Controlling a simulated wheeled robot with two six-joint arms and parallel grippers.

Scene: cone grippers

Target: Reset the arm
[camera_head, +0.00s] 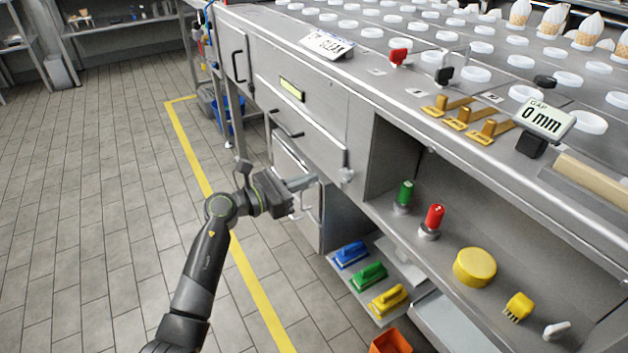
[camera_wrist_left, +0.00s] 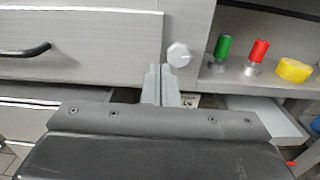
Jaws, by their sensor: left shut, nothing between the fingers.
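My left arm comes in from the lower left in the head view, and its gripper (camera_head: 303,183) is in front of the steel cabinet (camera_head: 300,110), near the right end of its drawers. In the left wrist view the two fingers of the left gripper (camera_wrist_left: 161,84) lie together with nothing between them. They point at the cabinet front, just left of and below a pale hexagonal knob (camera_wrist_left: 179,54). Whether the fingers touch the cabinet cannot be told. My right gripper is not in either view.
A green-topped cylinder (camera_head: 404,193), a red one (camera_head: 434,217) and a yellow disc (camera_head: 474,267) stand on the open shelf. Blue, green and yellow brushes (camera_head: 369,276) lie lower down. Dark drawer handles (camera_head: 287,124) stick out. The tiled floor (camera_head: 110,200) at left is clear.

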